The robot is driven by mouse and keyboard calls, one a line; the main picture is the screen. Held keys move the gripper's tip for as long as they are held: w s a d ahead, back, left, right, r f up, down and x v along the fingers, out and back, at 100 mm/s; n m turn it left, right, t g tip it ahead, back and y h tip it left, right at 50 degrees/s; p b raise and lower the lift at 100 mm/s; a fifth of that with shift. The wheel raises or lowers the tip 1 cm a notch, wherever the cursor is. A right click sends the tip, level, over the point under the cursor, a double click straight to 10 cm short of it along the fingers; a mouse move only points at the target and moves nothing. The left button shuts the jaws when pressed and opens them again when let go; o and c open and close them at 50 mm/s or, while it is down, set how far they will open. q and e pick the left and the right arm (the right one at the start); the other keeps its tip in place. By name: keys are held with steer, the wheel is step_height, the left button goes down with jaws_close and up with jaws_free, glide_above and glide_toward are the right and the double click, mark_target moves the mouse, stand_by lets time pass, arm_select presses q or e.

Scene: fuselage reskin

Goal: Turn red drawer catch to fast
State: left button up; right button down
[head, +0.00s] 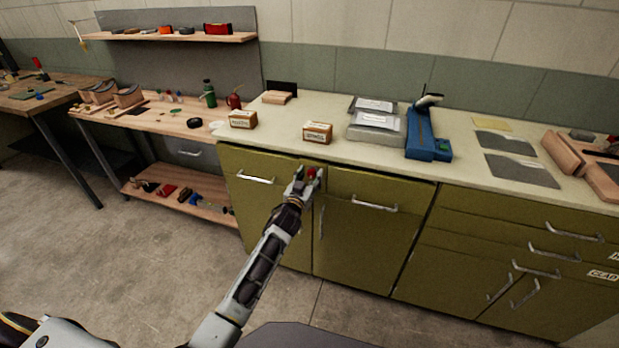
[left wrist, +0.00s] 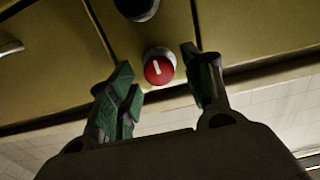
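The red drawer catch (head: 312,173) is a round red knob on the front of the olive cabinet (head: 365,240), between two drawer fronts. In the left wrist view the red catch (left wrist: 159,68) shows a white pointer mark, close to upright in the picture and slightly tilted. My left gripper (head: 307,176) is at the catch. In the left wrist view the green-padded fingers of the left gripper (left wrist: 163,88) stand apart on either side of the knob, with gaps, not visibly touching it. My right gripper is not in view.
A dark round knob (left wrist: 137,6) sits near the red one. Bar handles (head: 255,178) (head: 375,204) stick out on both sides. Boxes (head: 317,132) and a blue device (head: 427,135) stand on the counter above. The floor in front is clear.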

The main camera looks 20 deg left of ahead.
arm_select(q)
steer(key=c, duration=0.9)
steer(key=shift+m, duration=0.3)
steer(key=shift+c, duration=0.2)
steer(key=shift+m+p, duration=0.3)
steer(key=shift+m, duration=0.5)
steer(key=m, duration=0.3)
steer(key=shift+d+p, duration=0.1)
steer(key=shift+p, duration=0.2)
steer(key=shift+m, duration=2.5)
steer(key=m, duration=0.4)
steer(key=shift+f, duration=0.15)
steer(key=m, duration=0.2)
steer(key=shift+d+m, duration=0.1)
steer(key=shift+m, duration=0.9)
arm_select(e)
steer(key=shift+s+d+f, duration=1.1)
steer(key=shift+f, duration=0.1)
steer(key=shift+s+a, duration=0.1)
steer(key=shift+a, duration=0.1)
